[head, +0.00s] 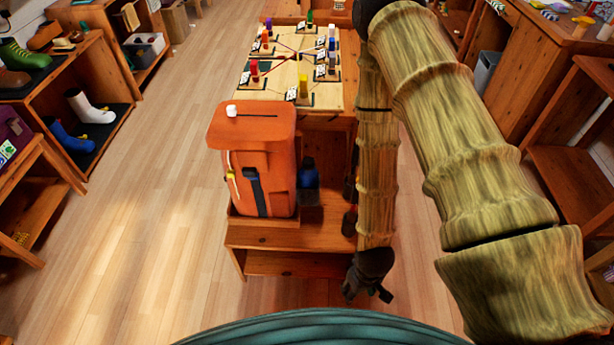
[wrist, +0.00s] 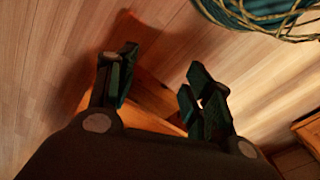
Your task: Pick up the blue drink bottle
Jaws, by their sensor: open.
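A blue object (head: 308,172), seemingly the blue drink bottle, stands on a low wooden table (head: 270,237), just right of an orange backpack (head: 268,165). It is small in the head view, and its lower part is dark and hard to make out. My gripper (head: 368,290) hangs low near the table's front right corner, to the right of the bottle and nearer to me. In the wrist view my gripper (wrist: 158,80) has its fingers apart with nothing held between them. The bottle does not show in the wrist view; wood and floor show beyond the fingers.
The tall backpack stands close against the bottle's left side. Dark reddish items (head: 349,220) stand at the table's right side, partly behind my arm. A game board (head: 290,75) with several coloured pieces lies behind. Open floor (head: 160,215) lies to the left.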

